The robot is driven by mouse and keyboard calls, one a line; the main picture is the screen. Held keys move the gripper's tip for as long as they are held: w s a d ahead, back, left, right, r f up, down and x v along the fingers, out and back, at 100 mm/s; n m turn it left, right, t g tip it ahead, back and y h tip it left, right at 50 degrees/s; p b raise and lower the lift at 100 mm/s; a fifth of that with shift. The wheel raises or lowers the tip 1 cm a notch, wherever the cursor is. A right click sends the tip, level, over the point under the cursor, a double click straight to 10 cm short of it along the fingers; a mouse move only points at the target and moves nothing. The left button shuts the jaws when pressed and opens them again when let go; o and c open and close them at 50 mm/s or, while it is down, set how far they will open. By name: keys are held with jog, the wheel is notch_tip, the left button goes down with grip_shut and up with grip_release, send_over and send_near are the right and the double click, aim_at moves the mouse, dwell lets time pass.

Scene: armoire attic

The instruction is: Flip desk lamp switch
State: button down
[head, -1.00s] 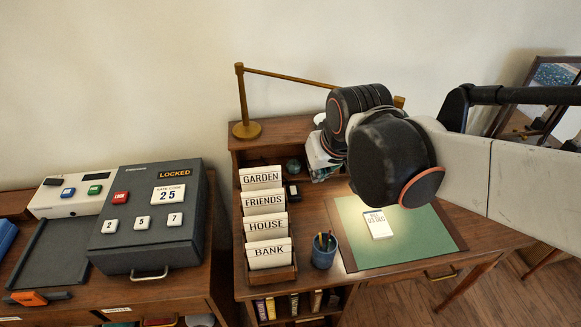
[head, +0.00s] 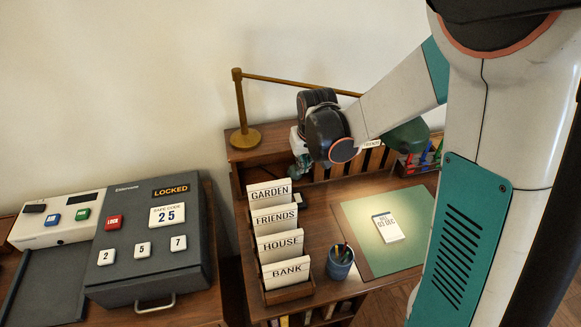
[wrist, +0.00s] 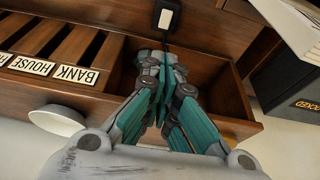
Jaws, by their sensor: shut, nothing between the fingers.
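The desk lamp has a brass base and post (head: 243,112), a long arm to the right and a green shade (head: 408,134), partly behind my arm. A small black and white switch (wrist: 167,16) with a dark cord lies on the desktop in the wrist view. In the head view my gripper (head: 301,165) is over the back of the desk, left of the mat.
A card rack (head: 290,292) with labelled cards stands close by the switch. A pencil cup (head: 340,262) and green mat (head: 375,258) with a date card (head: 388,228) lie to the right. Pigeonholes (wrist: 85,45) line the desk's back. A safe (head: 150,240) stands left.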

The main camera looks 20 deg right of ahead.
jog(key=shift+w+f, duration=0.75)
jog(key=shift+f, duration=0.25)
jog(key=b, duration=0.5)
send_over(298, 193)
notch_tip(298, 193, down, 12)
jog(key=shift+f, duration=0.75)
